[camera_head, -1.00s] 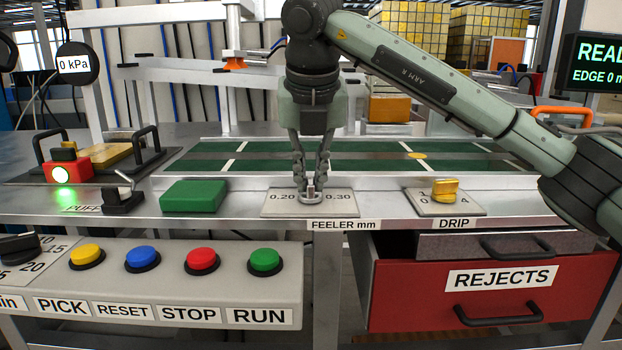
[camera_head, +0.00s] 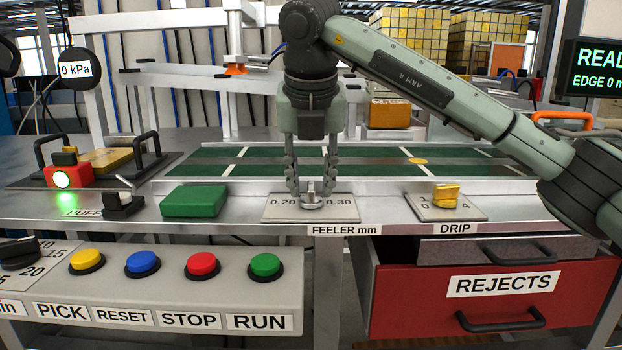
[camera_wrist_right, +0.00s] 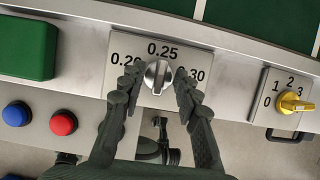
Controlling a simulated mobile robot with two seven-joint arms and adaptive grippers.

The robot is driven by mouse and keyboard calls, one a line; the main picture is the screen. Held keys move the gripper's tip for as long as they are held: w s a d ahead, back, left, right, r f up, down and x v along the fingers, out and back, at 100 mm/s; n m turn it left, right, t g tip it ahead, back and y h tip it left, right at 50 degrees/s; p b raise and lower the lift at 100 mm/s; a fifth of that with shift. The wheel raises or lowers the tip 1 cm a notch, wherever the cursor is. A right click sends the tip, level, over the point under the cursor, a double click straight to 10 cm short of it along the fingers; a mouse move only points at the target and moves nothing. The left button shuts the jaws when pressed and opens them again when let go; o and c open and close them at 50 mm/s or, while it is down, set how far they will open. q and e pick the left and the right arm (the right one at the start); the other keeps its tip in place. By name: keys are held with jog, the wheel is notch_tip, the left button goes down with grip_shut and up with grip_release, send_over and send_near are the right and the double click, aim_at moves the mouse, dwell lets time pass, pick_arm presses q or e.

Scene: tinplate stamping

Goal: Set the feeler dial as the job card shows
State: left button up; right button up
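The feeler dial is a silver knob (camera_head: 312,198) on a pale plate (camera_head: 280,211) marked 0.20 and 0.30 in the head view. In the right wrist view the knob (camera_wrist_right: 157,78) has its ridge roughly upright, toward the 0.25 mark. My right gripper (camera_head: 310,187) points straight down over the dial, open. Its fingertips stand on either side of the knob, with gaps visible in the wrist view (camera_wrist_right: 158,70). The fingers partly cover the 0.20 and 0.30 marks there. My left gripper is out of view. I see no job card that I can make out.
The yellow DRIP knob (camera_head: 446,196) is to the right, a green block (camera_head: 194,201) to the left. The button panel (camera_head: 190,290) and the red REJECTS drawer (camera_head: 400,300) are below. The green conveyor (camera_head: 250,160) lies behind.

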jog(key=shift+r, duration=0.1)
jog(key=v, duration=1.2)
